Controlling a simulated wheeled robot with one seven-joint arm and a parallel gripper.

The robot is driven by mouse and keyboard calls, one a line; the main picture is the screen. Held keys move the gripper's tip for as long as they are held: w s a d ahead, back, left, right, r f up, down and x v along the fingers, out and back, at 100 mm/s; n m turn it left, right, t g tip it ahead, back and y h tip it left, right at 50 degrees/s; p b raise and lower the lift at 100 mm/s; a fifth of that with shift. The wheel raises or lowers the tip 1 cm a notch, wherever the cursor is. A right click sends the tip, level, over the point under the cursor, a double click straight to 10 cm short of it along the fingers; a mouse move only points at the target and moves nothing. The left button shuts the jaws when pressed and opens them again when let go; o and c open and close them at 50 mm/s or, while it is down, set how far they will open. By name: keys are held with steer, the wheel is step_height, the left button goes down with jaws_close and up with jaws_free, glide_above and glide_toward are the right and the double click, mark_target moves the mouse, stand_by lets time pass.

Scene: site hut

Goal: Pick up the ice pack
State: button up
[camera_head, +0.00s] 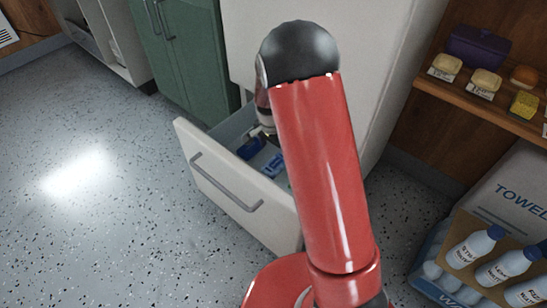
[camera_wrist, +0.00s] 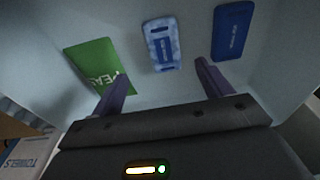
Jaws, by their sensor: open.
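An open white drawer (camera_head: 228,196) at the base of a white cabinet holds several packs. In the wrist view a mottled light-blue pack with a blue label (camera_wrist: 162,45) lies in the middle, and a plain dark blue pack (camera_wrist: 232,30) lies to its right. Both look like ice packs; their print is too small to read. A green bag marked "PEAS" (camera_wrist: 97,66) lies to the left. My gripper (camera_wrist: 163,72) is open and empty, its purple fingers spread either side of the mottled pack's near end. In the head view my arm hides most of the gripper.
The drawer walls stand close around my gripper. A green cabinet (camera_head: 180,50) is behind left. A wooden shelf (camera_head: 480,95) with food items is at right, above a bottle pack (camera_head: 485,250) and a towel box (camera_head: 508,190). The floor at left is clear.

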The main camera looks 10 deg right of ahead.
mark_target(275, 163)
steer(key=shift+w+d+f, duration=0.1)
steer(key=shift+w+f, duration=0.15)
steer(key=shift+f, duration=0.3)
steer(key=shift+w+f, duration=0.2)
steer(key=shift+f, duration=0.35)
steer(key=f, duration=0.2)
steer(key=f+b, duration=0.1)
steer(key=f, duration=0.4)
steer(key=shift+w+d+f+b, duration=0.1)
steer(key=shift+w+d+b, duration=0.1)
steer(key=shift+w+b, duration=0.15)
steer(key=c, duration=1.1)
steer(key=shift+c, duration=0.2)
